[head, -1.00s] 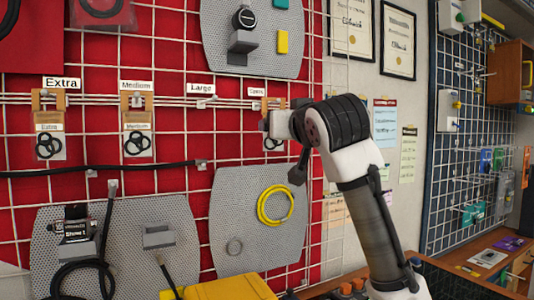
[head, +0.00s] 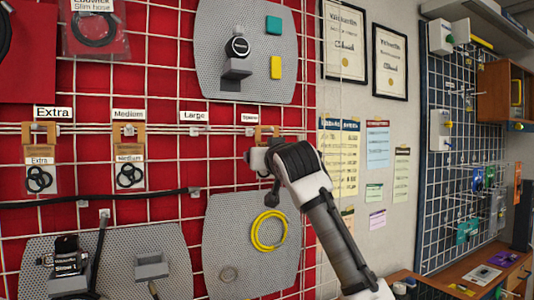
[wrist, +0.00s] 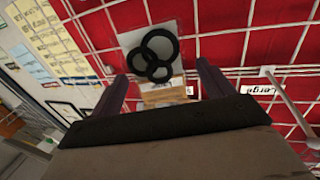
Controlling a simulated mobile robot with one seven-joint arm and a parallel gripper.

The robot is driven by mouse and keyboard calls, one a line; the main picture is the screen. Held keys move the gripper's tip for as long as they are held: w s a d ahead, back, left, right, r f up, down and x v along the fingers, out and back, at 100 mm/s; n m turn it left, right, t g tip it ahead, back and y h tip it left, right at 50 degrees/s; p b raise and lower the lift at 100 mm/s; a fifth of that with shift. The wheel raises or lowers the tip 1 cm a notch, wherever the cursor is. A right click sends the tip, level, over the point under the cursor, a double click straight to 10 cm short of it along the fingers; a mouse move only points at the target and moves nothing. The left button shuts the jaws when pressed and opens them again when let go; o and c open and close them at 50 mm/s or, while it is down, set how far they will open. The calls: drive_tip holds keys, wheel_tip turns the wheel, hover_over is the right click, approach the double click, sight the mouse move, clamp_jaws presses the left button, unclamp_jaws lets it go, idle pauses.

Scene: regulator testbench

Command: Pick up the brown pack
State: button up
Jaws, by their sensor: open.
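A brown-topped pack (wrist: 162,94) with several black rings in a clear bag shows in the wrist view, in front of the red wall. My gripper (wrist: 160,74) is open, with one finger on each side of this pack; contact cannot be told. In the head view my gripper (head: 254,160) is at the rightmost peg of the red grid and hides most of the pack there; a bit of its brown top (head: 262,134) shows. Two similar brown-topped packs hang to the left, under the Extra (head: 40,160) and Medium (head: 130,158) labels.
The peg under the Large label (head: 193,129) is bare. A black hose (head: 140,196) runs across the grid below the packs. A grey perforated panel (head: 225,235) with a yellow coil (head: 268,230) is below my gripper. Papers and frames hang to the right.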

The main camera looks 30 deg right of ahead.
drive_tip(key=shift+x, duration=1.2)
drive_tip(key=c, duration=1.1)
drive_tip(key=shift+o, duration=0.2)
drive_tip(key=shift+r, duration=0.1)
drive_tip(key=shift+s+r+b, duration=0.3)
drive_tip(key=shift+s+r, duration=0.05)
drive_tip(key=shift+r, duration=0.2)
drive_tip(key=s+a+b, duration=0.1)
drive_tip(key=s+b, duration=0.4)
drive_tip(key=s, duration=1.2)
drive_tip(key=shift+s, duration=0.2)
